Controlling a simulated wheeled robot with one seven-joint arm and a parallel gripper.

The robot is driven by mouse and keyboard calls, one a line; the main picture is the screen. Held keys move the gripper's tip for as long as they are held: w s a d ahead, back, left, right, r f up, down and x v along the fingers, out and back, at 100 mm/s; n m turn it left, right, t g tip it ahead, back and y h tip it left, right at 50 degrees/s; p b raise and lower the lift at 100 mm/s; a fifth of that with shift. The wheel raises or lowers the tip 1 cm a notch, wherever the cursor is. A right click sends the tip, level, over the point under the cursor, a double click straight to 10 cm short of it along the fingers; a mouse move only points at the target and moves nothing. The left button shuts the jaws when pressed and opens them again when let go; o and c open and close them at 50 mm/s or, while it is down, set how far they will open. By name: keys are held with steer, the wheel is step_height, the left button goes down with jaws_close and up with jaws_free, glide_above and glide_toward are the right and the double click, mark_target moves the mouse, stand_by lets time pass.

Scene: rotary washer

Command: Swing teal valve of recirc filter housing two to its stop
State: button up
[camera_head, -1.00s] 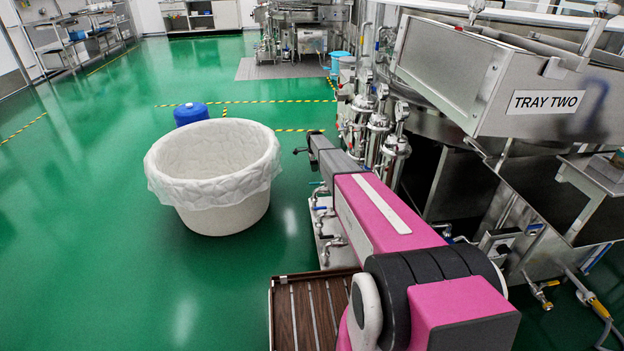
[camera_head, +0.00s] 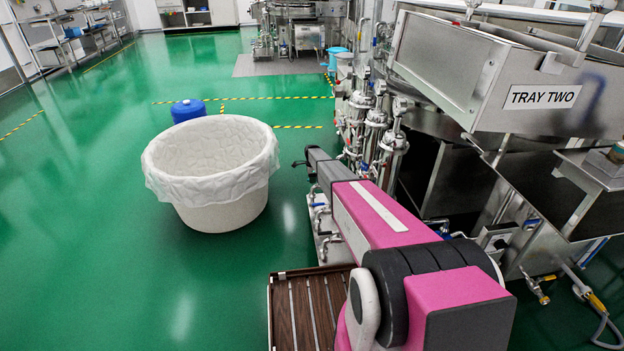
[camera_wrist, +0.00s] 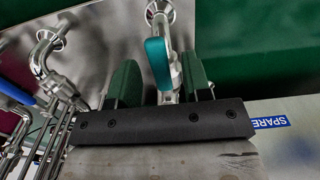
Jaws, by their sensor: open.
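The teal valve handle (camera_wrist: 158,62) shows in the wrist view, upright in the picture on a steel pipe fitting (camera_wrist: 160,14). My gripper (camera_wrist: 160,80) is open, with one green finger pad left of the handle and one right of it. The handle stands between the pads, with a visible gap on its right; contact on the left is not clear. In the head view my arm reaches forward beside the filter housings (camera_head: 393,145), and the fingertips and teal handle are hidden there.
A blue-handled valve (camera_wrist: 15,92) and steel piping lie at left in the wrist view. A blue SPARE label (camera_wrist: 270,123) is at right. In the head view, a lined white tub (camera_head: 212,172) stands left of my arm, and the TRAY TWO box (camera_head: 540,97) is at right.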

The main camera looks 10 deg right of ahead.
jaws_close()
steer(key=shift+s, duration=0.1)
steer(key=s+d+n, duration=0.6)
steer(key=n, duration=1.2)
steer(key=shift+s+d, duration=0.2)
steer(key=shift+d, duration=0.15)
stand_by(0.4)
